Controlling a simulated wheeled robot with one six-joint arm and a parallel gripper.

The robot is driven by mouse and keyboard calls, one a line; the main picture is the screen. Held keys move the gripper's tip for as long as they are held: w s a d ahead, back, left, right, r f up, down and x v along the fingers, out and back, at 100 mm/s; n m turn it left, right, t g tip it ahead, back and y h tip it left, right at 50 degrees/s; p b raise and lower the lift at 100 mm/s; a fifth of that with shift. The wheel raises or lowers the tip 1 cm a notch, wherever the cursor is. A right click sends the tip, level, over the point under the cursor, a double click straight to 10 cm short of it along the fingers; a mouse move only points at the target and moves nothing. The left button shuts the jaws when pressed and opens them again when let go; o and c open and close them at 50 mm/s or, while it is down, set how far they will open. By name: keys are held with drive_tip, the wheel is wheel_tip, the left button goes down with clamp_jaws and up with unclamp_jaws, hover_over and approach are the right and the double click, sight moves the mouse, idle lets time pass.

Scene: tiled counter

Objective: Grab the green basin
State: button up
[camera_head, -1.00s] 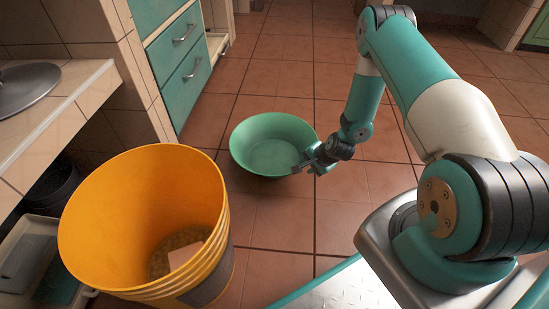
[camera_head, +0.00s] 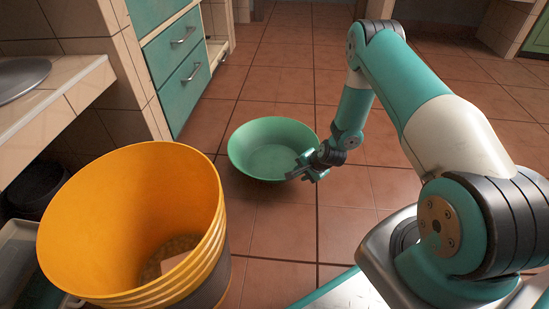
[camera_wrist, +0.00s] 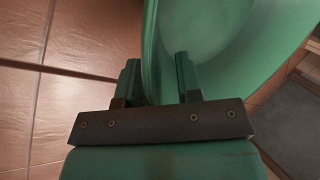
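The green basin (camera_head: 268,150) stands upright on the floor in the head view, left of my arm. My gripper (camera_head: 303,170) is at its near right rim. In the wrist view, the basin's wall (camera_wrist: 205,28) fills the upper middle and right. My gripper (camera_wrist: 158,82) is open there, with one finger on each side of the rim. The rim runs between the fingers, closer to the left one, and a gap shows to the right finger. I cannot tell whether the left finger touches the basin.
A large yellow bucket (camera_head: 130,215) with something pale inside stands at the front left. Teal drawers (camera_head: 183,55) and a tiled counter (camera_head: 60,95) line the left side. The tiled floor (camera_head: 290,55) behind the basin is clear.

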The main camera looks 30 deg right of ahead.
drive_tip(key=shift+f, duration=0.25)
idle(0.3)
clamp_jaws()
